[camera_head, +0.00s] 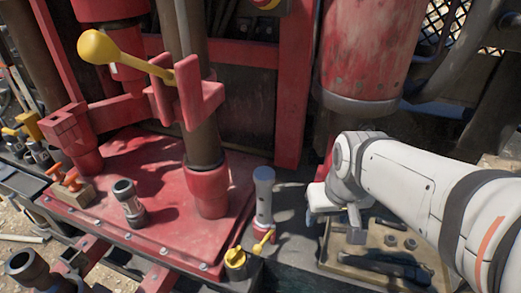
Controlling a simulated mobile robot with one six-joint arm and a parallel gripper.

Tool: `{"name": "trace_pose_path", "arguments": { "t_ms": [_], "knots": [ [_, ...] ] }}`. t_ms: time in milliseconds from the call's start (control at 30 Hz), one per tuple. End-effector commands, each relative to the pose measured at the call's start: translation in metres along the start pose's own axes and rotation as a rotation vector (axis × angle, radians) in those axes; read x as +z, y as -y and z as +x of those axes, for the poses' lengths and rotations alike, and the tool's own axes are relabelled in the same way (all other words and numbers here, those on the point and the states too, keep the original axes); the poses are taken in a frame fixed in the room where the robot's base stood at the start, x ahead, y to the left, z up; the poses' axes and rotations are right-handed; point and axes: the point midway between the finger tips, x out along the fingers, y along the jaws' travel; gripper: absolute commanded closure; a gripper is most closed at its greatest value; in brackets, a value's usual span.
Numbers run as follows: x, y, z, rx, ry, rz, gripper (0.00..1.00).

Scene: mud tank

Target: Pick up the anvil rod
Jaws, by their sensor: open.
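No object is clearly marked as the anvil rod, and I cannot tell which one it is. A grey metal cylinder (264,196) stands upright near the middle, right of the red base plate. A dark rod-like tool (383,266) lies along the front of a shallow tan tray (343,243) at the lower right. My gripper (332,216) points down at the tray's back left, right of the grey cylinder and apart from it. It is open, and I see nothing held. My wrist and the arm partly hide the fingers and tray.
A yellow valve handle (235,258) and a small red-and-yellow valve (263,244) sit in front of the cylinder. A short dark fitting (129,203) stands on the red plate (95,190). A large red cylinder (368,55) hangs behind my arm.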

Motion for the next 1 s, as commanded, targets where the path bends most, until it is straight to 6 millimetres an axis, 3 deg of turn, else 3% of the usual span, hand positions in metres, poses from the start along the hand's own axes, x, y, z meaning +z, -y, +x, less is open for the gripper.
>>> {"name": "trace_pose_path", "arguments": {
  "t_ms": [67, 200, 400, 600, 1000],
  "knots": [
    [-0.031, 0.01, -0.008, -0.016, -0.002, -0.053, 0.37],
    [-0.083, 0.04, -0.005, -0.05, -0.021, -0.171, 0.25],
    [-0.135, 0.082, 0.01, -0.084, -0.047, -0.299, 0.22],
    [-0.153, 0.102, 0.023, -0.096, -0.06, -0.35, 0.22],
    [-0.155, 0.112, 0.061, -0.097, -0.058, -0.354, 0.22]
  ]
}}
